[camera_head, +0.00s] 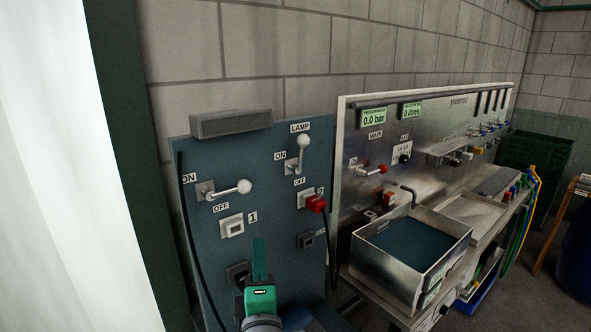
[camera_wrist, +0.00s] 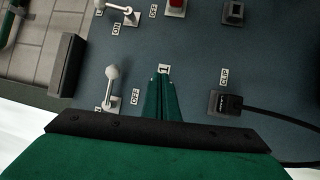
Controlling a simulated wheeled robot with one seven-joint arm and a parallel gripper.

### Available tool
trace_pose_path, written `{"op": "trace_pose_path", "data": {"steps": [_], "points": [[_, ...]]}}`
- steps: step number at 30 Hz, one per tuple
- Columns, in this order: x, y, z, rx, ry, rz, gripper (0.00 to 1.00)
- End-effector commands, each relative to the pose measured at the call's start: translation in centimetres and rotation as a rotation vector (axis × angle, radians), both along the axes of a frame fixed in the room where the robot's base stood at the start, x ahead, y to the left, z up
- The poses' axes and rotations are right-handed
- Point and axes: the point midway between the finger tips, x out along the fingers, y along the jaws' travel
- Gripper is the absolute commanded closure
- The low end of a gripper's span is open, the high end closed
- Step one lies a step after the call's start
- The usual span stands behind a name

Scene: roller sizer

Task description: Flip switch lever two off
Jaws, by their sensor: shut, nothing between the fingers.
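Switch lever two (camera_head: 303,150) is a silver lever with a pale knob on the blue panel, below the LAMP label. It points up in the head view. An ON label is to its left and an OFF label (camera_head: 299,181) below. In the wrist view lever two (camera_wrist: 117,9) is at the top left, its knob toward the left. Lever one (camera_head: 230,190), lower left on the panel, points right. My gripper (camera_head: 259,242) is shut and empty, low in front of the panel, below both levers. In the wrist view its green fingers (camera_wrist: 160,76) reach toward the label 1, apart from both levers.
A red plug (camera_head: 316,203) sits beside the label 2, below lever two. A black plug (camera_wrist: 229,103) with a cable is near the CLIP label. A grey box (camera_head: 231,122) tops the panel. Right of it stands a metal bench with a basin (camera_head: 436,280).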

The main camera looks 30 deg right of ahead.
Motion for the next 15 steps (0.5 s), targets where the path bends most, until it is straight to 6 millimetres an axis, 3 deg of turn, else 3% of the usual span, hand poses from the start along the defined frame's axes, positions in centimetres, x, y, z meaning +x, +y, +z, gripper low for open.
{"op": "trace_pose_path", "data": {"steps": [1,6,10,15], "points": [[-0.2,-0.9,2.5,-0.056,0.001,-0.028,1.0],[-1.1,-3.1,8.1,-0.209,0.043,-0.108,1.0],[-1.9,-4.0,10.9,-0.29,0.07,-0.153,1.0],[-2.4,-4.5,12.6,-0.338,0.09,-0.181,1.0]]}}
